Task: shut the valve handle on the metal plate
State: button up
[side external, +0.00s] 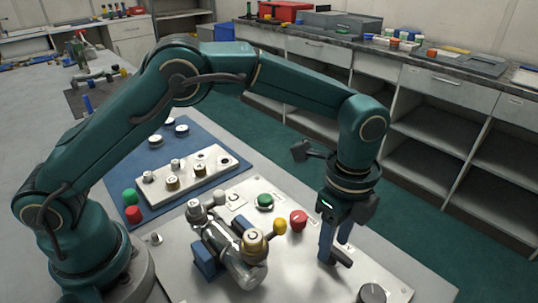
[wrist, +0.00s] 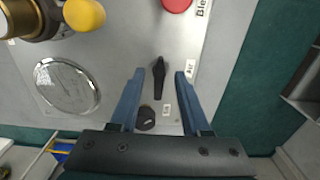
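The valve handle (wrist: 158,78) is a small black lever on the grey metal plate (wrist: 115,45). In the wrist view it points nearly straight up and down the picture. My gripper (wrist: 159,74) is open, its two blue fingers on either side of the handle, with a gap showing on each side. In the side view my gripper (side external: 336,238) points down over the right part of the plate (side external: 300,275), fingertips low near its surface. A dark piece by the fingertips seems to be the handle, partly hidden by a finger. A label reading "Air" lies beside it.
A red knob (side external: 298,220), a yellow knob (side external: 280,226) and a green button (side external: 264,201) stand further left on the plate.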

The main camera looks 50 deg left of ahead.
jog(key=shift+r, duration=2.6)
